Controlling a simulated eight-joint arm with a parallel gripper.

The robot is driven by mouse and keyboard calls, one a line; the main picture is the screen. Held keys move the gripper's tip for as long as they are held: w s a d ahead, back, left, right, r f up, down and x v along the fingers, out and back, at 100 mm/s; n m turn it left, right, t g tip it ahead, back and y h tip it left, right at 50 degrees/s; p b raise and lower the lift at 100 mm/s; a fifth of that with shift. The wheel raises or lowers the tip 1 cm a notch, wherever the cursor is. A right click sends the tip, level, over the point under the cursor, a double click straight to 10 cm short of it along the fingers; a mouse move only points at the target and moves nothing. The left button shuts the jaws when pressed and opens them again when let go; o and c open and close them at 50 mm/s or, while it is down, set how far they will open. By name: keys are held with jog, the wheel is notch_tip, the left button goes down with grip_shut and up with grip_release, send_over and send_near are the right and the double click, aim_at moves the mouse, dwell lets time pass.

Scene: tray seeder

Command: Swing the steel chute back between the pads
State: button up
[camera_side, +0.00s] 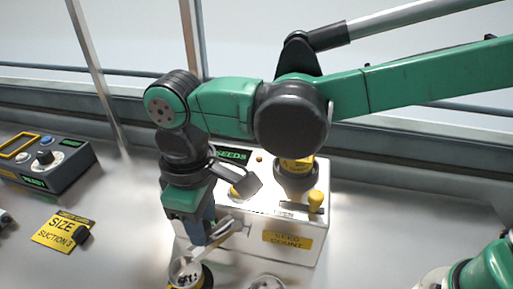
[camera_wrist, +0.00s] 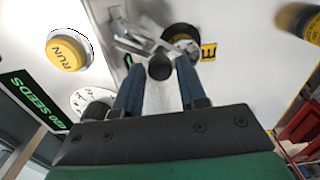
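The steel chute (camera_side: 225,236) shows in the side view as a bright metal piece at the front of the white seeder box, below my gripper. In the wrist view the chute (camera_wrist: 135,38) lies just beyond my fingertips, with a round black knob (camera_wrist: 160,67) at its near end. My gripper (camera_side: 205,240) points down with blue fingers. In the wrist view my gripper (camera_wrist: 159,72) has its fingers apart, one on each side of the knob, with small gaps seeming to show. I cannot make out the chute's pads with certainty.
A yellow RUN button (camera_wrist: 66,53) is left in the wrist view. A control box (camera_side: 70,165) and yellow size plate (camera_side: 62,230) lie left.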

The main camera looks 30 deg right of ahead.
grip_shut()
dwell(1.1)
